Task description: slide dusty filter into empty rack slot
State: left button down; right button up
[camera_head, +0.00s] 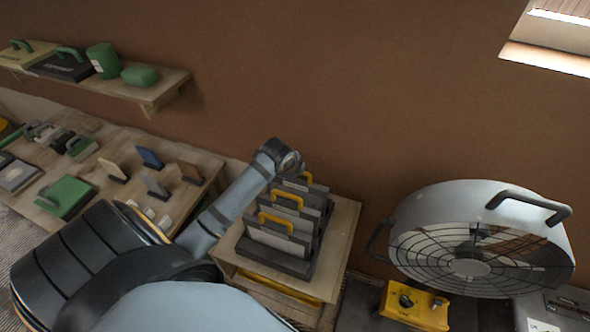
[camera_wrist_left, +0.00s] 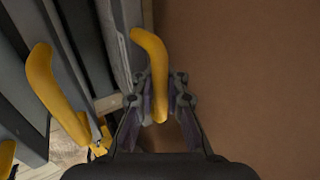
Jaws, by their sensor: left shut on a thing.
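The rack (camera_head: 272,262) stands on a wooden stand and holds upright grey filters with yellow handles. The front filter (camera_head: 280,240) and the middle filter's handle (camera_head: 288,197) show clearly. My left arm reaches over to the rack's back. My left gripper (camera_wrist_left: 157,98) is shut on the yellow handle (camera_wrist_left: 150,62) of the rearmost filter, whose handle also shows in the head view (camera_head: 307,177). Its grey panel (camera_wrist_left: 122,45) is upright beside the other filters. Its lower edge is hidden, so I cannot tell how deep it sits. My right gripper is out of view.
The brown wall (camera_head: 350,90) is close behind the rack. A large fan (camera_head: 480,240) stands to the right, beside a yellow box (camera_head: 415,305). A workbench with tools (camera_head: 120,200) and a shelf (camera_head: 160,90) are on the left.

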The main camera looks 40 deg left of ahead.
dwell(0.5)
pick_arm(q)
jog(key=shift+s+p, duration=0.15)
jog(key=shift+p, duration=0.3)
jog(key=shift+f, duration=0.25)
jog(key=shift+f+b, duration=0.4)
jog(key=shift+f, duration=0.1)
jog(key=c, duration=1.3)
grip_release()
jog(key=v, duration=1.2)
